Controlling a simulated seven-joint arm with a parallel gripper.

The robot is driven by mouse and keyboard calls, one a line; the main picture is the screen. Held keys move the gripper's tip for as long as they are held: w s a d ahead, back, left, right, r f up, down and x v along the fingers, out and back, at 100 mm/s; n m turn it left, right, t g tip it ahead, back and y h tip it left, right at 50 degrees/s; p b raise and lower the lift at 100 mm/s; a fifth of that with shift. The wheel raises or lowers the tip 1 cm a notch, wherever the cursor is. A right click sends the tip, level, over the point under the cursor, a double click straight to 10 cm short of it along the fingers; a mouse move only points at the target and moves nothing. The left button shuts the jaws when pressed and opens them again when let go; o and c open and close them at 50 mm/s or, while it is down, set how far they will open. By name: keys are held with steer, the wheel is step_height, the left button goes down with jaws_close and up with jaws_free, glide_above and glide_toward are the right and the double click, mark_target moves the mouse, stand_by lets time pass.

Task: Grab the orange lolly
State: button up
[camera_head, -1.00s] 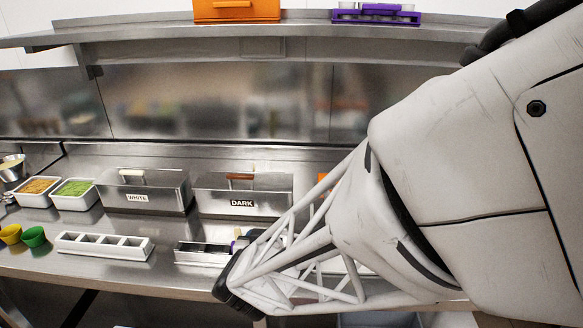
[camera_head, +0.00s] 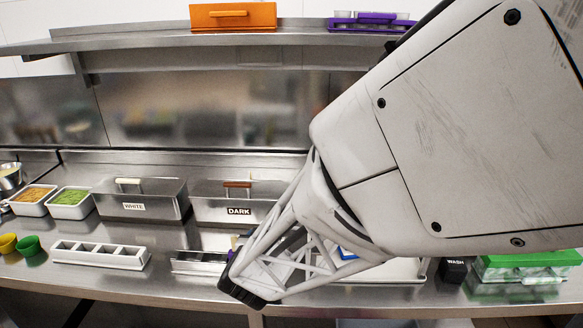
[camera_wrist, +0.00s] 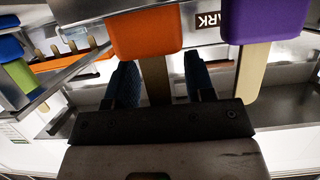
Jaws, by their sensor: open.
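My gripper (camera_wrist: 160,66) is open, with one blue finger on each side of the stick and a gap visible on both sides. A purple lolly (camera_wrist: 251,20) with its own stick is just right of the right finger. In the head view my arm covers the spot, so the orange lolly does not show there.
A blue lolly (camera_wrist: 10,48) and an orange rack (camera_wrist: 72,60) are at the left of the wrist view. Lidded containers marked WHITE (camera_head: 140,200) and DARK (camera_head: 235,201) stand behind a white slotted holder (camera_head: 100,254). A green box (camera_head: 525,275) stands at the right.

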stand_by(0.3)
jaws_close()
steer(key=shift+r, duration=0.15)
stand_by(0.3)
steer(key=shift+r, duration=0.55)
step_height(320, 180, up, 2)
steer(key=shift+r, duration=0.1)
steer(key=s+d, duration=0.3)
steer(key=s, duration=0.4)
steer(key=s+d+r, duration=0.1)
steer(key=s+d, duration=0.3)
steer(key=s, duration=0.3)
steer(key=shift+s+d+r, duration=0.15)
steer(key=shift+r, duration=0.05)
